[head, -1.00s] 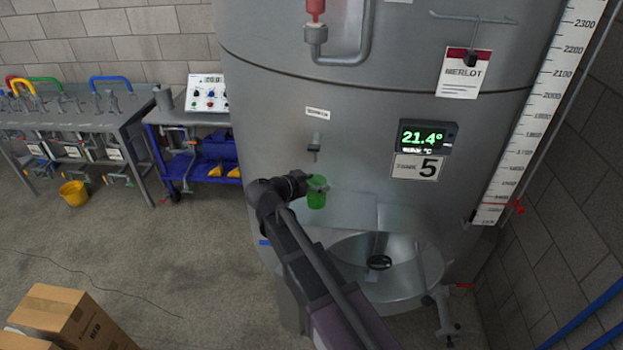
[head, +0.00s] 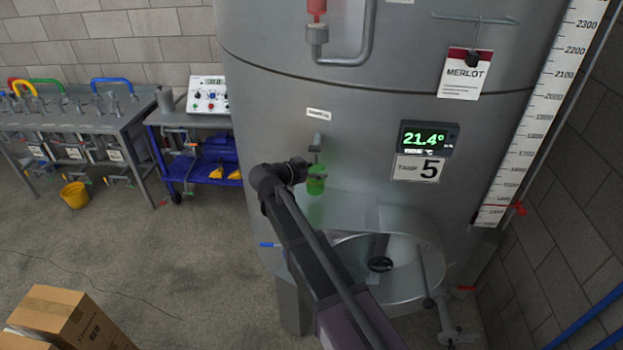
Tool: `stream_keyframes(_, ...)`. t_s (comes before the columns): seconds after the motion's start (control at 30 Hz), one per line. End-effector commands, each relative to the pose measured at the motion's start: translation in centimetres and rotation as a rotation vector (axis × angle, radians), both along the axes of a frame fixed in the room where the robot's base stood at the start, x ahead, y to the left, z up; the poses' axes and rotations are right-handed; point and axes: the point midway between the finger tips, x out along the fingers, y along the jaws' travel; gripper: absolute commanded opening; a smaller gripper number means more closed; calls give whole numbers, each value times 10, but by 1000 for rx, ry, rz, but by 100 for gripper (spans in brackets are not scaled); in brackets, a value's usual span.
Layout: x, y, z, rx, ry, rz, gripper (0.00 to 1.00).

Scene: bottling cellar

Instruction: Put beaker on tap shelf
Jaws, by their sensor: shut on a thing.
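The green beaker (head: 316,183) is held upright in front of the steel tank, just below the small sample tap (head: 316,145). My gripper (head: 308,174) is shut on the beaker from its left side. The fingers are small in this view and partly hidden by the beaker. The tap shelf cannot be clearly made out; a pale steel surface (head: 345,212) shows on the tank below the beaker. I cannot tell whether the beaker touches anything under it.
The tank's open round hatch (head: 400,285) with a black hand wheel (head: 380,264) lies below right. A display (head: 428,137) is on the tank. A blue cart (head: 205,175), a workbench (head: 75,125), a yellow bucket (head: 75,194) and a cardboard box (head: 65,315) stand left. Floor between is clear.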

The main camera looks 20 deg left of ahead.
Motion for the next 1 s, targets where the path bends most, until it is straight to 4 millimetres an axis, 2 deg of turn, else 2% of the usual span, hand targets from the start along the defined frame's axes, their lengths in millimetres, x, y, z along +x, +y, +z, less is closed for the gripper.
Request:
stream_keyframes(0.2,0,0,-23,0,0,0,31)
stream_keyframes(0.4,0,-1,-34,0,0,-1,31)
stream_keyframes(1.0,0,-1,-39,0,0,-2,31)
